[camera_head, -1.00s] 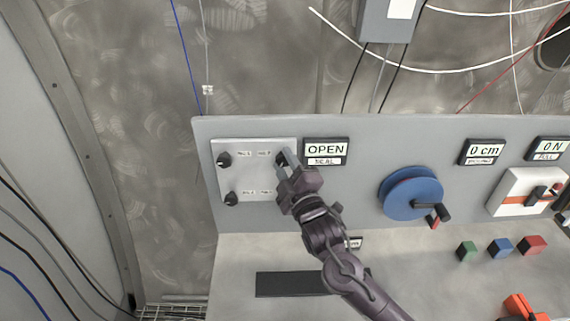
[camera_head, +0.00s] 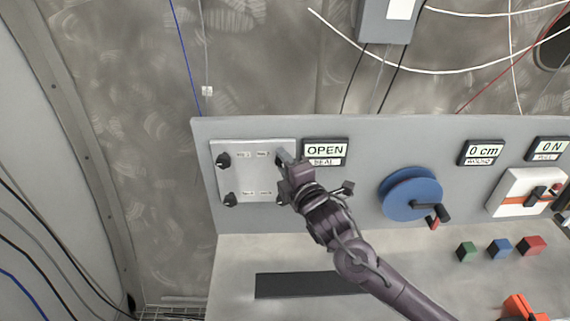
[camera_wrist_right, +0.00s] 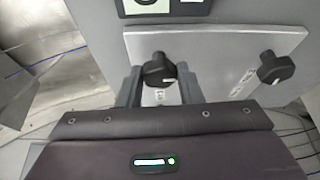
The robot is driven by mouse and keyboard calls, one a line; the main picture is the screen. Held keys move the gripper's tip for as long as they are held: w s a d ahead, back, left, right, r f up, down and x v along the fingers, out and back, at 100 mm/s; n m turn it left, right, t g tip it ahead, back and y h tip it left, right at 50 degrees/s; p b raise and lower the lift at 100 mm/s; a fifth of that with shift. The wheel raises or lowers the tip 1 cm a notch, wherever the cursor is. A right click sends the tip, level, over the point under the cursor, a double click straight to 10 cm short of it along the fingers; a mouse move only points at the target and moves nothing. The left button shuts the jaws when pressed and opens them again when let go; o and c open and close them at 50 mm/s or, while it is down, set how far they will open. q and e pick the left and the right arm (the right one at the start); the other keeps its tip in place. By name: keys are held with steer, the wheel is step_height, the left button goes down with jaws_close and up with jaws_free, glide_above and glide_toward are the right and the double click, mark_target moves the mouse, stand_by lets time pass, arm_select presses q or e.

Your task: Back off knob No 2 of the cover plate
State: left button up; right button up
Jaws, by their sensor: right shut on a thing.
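The cover plate (camera_head: 252,180) is a pale panel at the left of the grey console, with dark knobs at its corners. Knob No 2, at its upper right, is mostly hidden by my right gripper (camera_head: 283,158) in the head view. In the right wrist view this black knob (camera_wrist_right: 157,69) sits between the two fingers of my right gripper (camera_wrist_right: 160,84), which is shut on it. The lower right knob (camera_wrist_right: 276,68) shows to the right there. The upper left knob (camera_head: 223,160) and lower left knob (camera_head: 230,199) are clear of the gripper. My left gripper is out of view.
An OPEN / SEAL display (camera_head: 325,151) stands just right of the cover plate. A blue hand wheel (camera_head: 411,194) is further right. Green (camera_head: 466,252), blue (camera_head: 500,249) and red (camera_head: 532,246) blocks lie on the ledge.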

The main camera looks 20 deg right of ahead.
steer(key=shift+f, duration=0.1)
steer(key=o, duration=1)
steer(key=s+b, duration=0.1)
steer(key=s, duration=0.1)
steer(key=s+b, duration=0.1)
steer(key=s, duration=0.2)
steer(key=s+b, duration=0.2)
steer(key=s, duration=0.1)
steer(key=shift+d+r, duration=0.2)
steer(key=shift+d, duration=0.2)
steer(key=shift+f, duration=0.1)
